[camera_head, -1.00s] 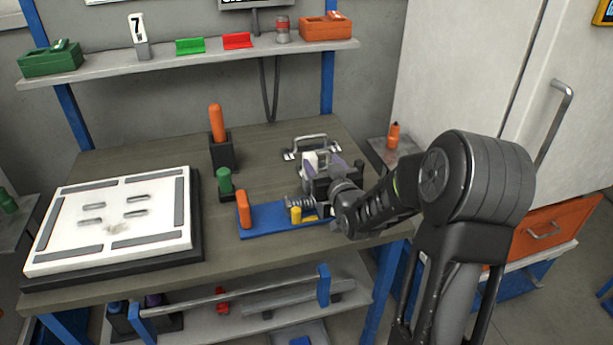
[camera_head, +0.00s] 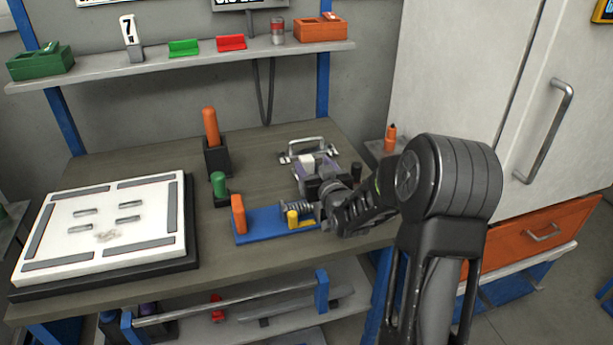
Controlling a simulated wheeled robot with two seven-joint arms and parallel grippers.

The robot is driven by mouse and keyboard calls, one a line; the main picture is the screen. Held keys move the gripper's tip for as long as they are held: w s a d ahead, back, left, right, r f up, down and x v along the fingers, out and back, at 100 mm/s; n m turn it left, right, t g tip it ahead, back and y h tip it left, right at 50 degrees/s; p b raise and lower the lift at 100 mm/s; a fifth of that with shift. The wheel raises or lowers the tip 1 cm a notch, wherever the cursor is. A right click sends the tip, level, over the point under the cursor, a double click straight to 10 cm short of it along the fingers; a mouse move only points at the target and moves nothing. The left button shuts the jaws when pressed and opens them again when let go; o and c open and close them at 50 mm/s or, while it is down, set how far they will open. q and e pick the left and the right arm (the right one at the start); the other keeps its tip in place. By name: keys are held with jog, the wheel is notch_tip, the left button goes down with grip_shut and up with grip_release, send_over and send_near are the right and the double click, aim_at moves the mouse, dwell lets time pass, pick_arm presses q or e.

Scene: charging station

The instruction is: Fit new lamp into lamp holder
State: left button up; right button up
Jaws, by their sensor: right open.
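My right arm comes in from the right, and its gripper (camera_head: 322,197) is over the right end of a blue base (camera_head: 262,229) on the workbench. Its fingertips are small and partly hidden by the wrist; the jaws are open. The blue base carries an upright orange block (camera_head: 238,214), a coil spring (camera_head: 296,208) and a yellow piece (camera_head: 293,220). Just behind the gripper is a grey-purple block with a pale top (camera_head: 312,167), partly covered. I cannot tell which of these is the lamp or the lamp holder. My left gripper is not in view.
The workbench (camera_head: 130,165) also holds a white panel (camera_head: 155,217), an orange-handled tool (camera_head: 210,127) in a black stand, a green-handled piece (camera_head: 218,183) and a metal handle (camera_head: 306,148). A shelf (camera_head: 170,67) with small items is behind. A cabinet (camera_head: 470,80) stands right.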

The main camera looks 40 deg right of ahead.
aim_at(309, 162)
jog(key=shift+w, duration=0.1)
jog(key=x, duration=0.1)
jog(key=p+x, duration=0.1)
jog(key=x, duration=0.3)
jog(key=shift+w+a+f, duration=0.1)
jog(key=shift+a+f, duration=0.1)
jog(key=shift+a, duration=0.05)
jog(key=shift+c, duration=0.3)
grip_shut()
dwell(0.5)
